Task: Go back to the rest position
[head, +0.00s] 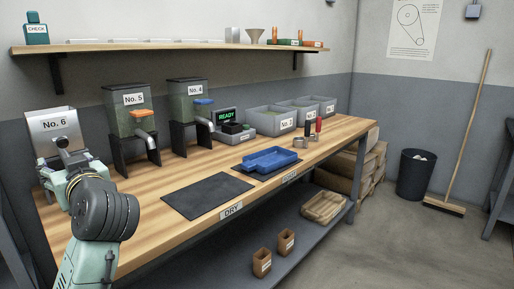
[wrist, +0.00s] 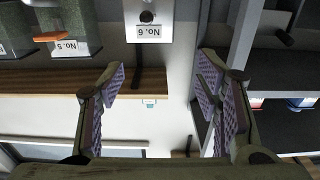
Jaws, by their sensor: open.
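My gripper (wrist: 162,85) shows in the wrist view with its two purple-padded fingers spread wide and nothing between them. In the head view my arm stands at the left front, beside the near end of the wooden bench (head: 165,190).
The No. 5 dispenser (head: 130,115) and No. 4 dispenser (head: 188,105) stand along the bench back. A dark mat (head: 207,192) and a blue tray (head: 270,160) lie on the bench. A wall shelf (head: 180,48) runs above.

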